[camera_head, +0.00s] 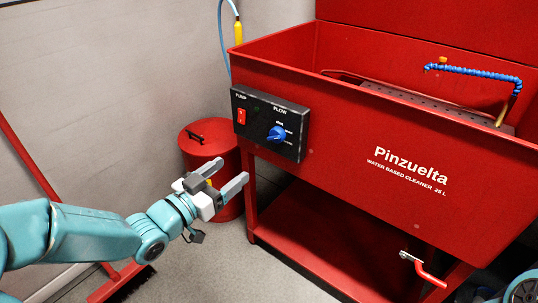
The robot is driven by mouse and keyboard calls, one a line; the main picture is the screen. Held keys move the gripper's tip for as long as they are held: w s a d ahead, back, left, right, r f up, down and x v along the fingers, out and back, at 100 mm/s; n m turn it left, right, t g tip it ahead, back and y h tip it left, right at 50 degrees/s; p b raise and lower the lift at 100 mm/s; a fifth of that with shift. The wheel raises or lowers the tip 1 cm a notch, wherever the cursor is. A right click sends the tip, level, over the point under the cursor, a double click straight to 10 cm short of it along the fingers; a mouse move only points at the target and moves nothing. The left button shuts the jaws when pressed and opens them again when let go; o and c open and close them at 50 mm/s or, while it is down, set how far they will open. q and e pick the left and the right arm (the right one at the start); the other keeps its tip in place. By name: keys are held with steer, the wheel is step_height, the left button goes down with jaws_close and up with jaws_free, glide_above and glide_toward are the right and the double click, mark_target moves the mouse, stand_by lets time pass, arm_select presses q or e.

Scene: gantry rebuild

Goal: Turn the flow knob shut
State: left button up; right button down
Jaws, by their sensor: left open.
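The flow knob (276,134) is blue and sits on the right part of a black control panel (257,138) under the word FLOW. Its exact pointer position is too small to tell. The panel is fixed to the front left of a red parts washer (350,135). My left gripper (229,177) is open and empty, below and to the left of the knob and apart from it. Its grey fingers point up and to the right. My right gripper is not in view.
A red switch (241,116) is left of the knob on the panel. A red lidded bin (207,145) stands behind my gripper. A red-handled broom (125,280) leans at the left. A red-handled valve (425,270) juts out at the lower right. Open space lies before the panel.

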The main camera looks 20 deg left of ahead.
mark_target(273, 139)
arm_select(q)
steer(key=b+x, duration=0.2)
steer(key=x, duration=1.4)
steer(key=shift+w+f, duration=0.1)
steer(key=shift+f, duration=0.05)
steer(key=c, duration=1)
steer(key=shift+c, duration=0.2)
steer(key=shift+n, duration=0.3)
steer(key=n+p, duration=0.1)
steer(key=n, duration=0.4)
steer(key=shift+n+p, duration=0.3)
steer(key=shift+p, duration=0.05)
steer(key=n+p, duration=0.1)
steer(key=n, duration=0.4)
steer(key=shift+d+n+p, duration=0.1)
steer(key=shift+n+p, duration=0.2)
steer(key=shift+p, duration=0.05)
